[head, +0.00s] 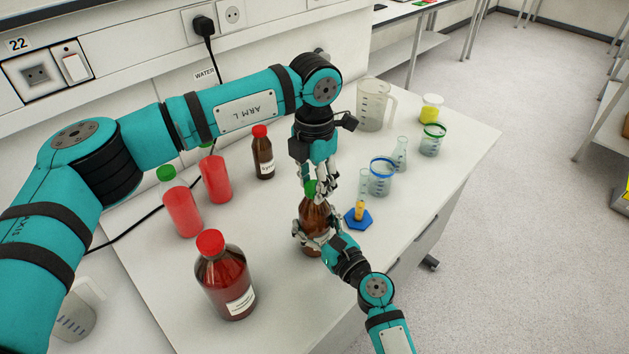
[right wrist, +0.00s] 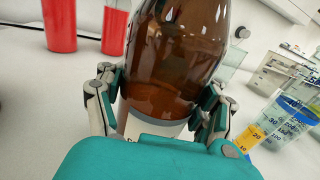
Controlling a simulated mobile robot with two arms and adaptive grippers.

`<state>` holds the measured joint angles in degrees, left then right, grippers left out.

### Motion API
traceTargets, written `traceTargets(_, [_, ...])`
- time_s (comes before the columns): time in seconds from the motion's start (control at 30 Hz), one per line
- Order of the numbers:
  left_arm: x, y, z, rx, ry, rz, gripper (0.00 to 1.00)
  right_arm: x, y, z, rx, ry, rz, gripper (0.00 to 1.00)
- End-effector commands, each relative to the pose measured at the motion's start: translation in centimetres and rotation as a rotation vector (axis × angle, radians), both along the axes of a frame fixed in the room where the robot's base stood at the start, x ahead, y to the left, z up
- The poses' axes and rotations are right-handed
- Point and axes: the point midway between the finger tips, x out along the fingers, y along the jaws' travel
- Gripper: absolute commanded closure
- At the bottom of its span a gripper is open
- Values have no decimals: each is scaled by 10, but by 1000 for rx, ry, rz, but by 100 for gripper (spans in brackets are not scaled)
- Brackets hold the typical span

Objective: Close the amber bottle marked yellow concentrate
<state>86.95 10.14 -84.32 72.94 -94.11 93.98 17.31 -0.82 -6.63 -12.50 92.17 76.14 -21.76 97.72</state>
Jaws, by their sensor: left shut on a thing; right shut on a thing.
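An amber bottle (head: 313,214) stands upright near the middle of the white table. My right gripper (head: 314,238) is shut around its body from the front right. The right wrist view shows the brown glass (right wrist: 175,60) between the fingers (right wrist: 158,105), with part of a pale label low down, too hidden to read. My left gripper (head: 319,184) comes down from above and is shut on a green cap (head: 310,188) at the bottle's mouth. The fingers partly hide the neck, so I cannot tell whether the cap is seated on the thread.
A large amber bottle with a red cap (head: 225,278) stands front left. A small amber bottle (head: 263,158) and red-filled bottles (head: 182,208) stand behind left. A blue hexagonal base (head: 358,219), a blue-rimmed beaker (head: 381,180) and a jug (head: 373,105) are right and behind.

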Motion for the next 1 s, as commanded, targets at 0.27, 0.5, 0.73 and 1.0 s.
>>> traceTargets(0.27, [3,3,0,5,-6,7,37,0,-1,0,0,0,-1,100])
traceTargets(0.5, [2,2,1,4,-5,5,37,0,-1,0,-1,1,-1,100])
traceTargets(0.73, [3,2,28,2,-8,5,37,0,-1,0,-1,1,-1,100])
traceTargets(1.0, [3,2,86,3,-8,7,37,0,-1,0,-1,1,-1,100])
